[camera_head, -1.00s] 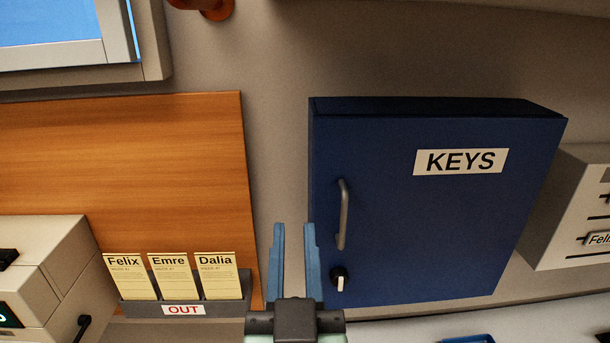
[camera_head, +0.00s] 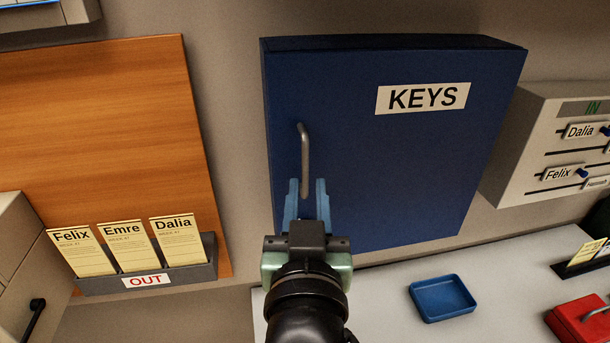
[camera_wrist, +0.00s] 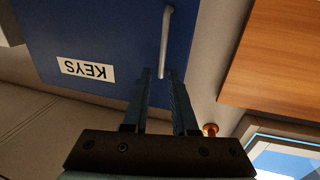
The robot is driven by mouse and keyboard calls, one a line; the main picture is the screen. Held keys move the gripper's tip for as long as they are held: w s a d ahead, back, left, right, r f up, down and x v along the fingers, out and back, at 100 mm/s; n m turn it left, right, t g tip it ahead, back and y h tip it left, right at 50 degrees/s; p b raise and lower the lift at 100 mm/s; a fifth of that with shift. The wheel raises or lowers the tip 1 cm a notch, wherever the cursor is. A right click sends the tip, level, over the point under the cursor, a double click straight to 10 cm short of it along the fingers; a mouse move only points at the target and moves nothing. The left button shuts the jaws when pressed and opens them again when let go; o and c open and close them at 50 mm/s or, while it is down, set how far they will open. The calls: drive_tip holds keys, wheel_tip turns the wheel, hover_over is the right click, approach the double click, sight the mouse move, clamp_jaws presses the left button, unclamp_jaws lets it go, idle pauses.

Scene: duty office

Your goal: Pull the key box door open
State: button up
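The blue key box (camera_head: 400,150) hangs on the wall with a white KEYS label, and its door looks shut. A grey vertical bar handle (camera_head: 304,148) sits near the door's left edge. My gripper (camera_head: 308,184) is open in front of the handle's lower end, one finger to each side of it in the picture. In the wrist view, the handle (camera_wrist: 166,40) ends near the gap between my fingertips (camera_wrist: 160,72); I cannot tell whether they reach around it. The lock knob below the handle is hidden behind my gripper.
A white name board (camera_head: 550,145) hangs right of the box. Below are a blue tray (camera_head: 442,298) and a red box (camera_head: 585,322) on a pale surface (camera_head: 390,310).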

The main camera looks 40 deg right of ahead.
sight(305, 160)
drive_tip(key=shift+w+d+f+b, duration=0.1)
drive_tip(key=shift+w+f+b, duration=0.2)
drive_tip(key=shift+b, duration=1.85)
drive_tip(key=x, duration=0.7)
drive_tip(key=shift+w+d+r, duration=0.2)
drive_tip(key=shift+w+r, duration=0.05)
drive_tip(key=shift+w, duration=0.1)
clamp_jaws()
